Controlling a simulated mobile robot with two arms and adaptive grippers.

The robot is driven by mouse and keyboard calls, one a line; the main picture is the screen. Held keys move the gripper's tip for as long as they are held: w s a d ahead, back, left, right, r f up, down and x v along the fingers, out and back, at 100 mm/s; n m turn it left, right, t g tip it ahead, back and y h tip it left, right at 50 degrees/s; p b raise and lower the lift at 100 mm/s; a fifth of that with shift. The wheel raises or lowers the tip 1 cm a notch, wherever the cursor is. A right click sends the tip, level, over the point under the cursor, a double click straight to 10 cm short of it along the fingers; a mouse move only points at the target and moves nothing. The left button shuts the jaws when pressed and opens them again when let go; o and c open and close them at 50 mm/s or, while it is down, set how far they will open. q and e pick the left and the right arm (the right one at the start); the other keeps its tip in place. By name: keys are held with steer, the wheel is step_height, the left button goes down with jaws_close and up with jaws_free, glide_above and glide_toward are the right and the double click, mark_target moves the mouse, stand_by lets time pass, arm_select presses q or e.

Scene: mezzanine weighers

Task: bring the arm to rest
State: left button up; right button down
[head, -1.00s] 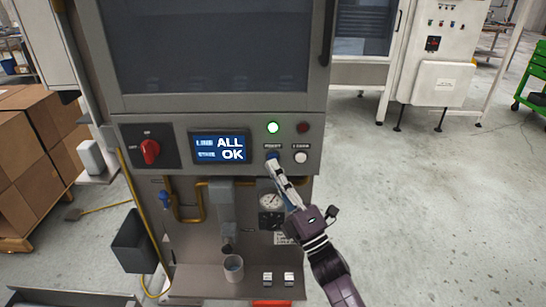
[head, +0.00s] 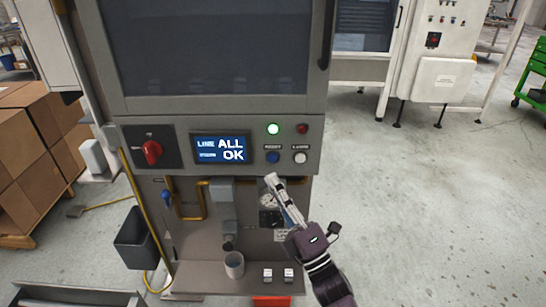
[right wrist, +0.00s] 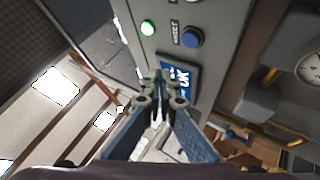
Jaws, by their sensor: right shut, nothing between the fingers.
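My right gripper (head: 272,180) is shut and empty, in front of the grey machine just below its control panel (head: 180,168). In the right wrist view its closed fingers (right wrist: 160,85) point toward the panel, apart from the blue button (right wrist: 192,37). In the head view the blue button (head: 273,157) is clear of the fingertips. My left gripper does not show.
A red rotary switch (head: 151,152) sits on the panel's left. A grey cup (head: 234,265) stands on the machine's lower shelf. A gauge (head: 268,201) is partly behind my gripper. Cardboard boxes (head: 30,150) are stacked at left. The floor (head: 430,220) at right is open.

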stand_by(0.5)
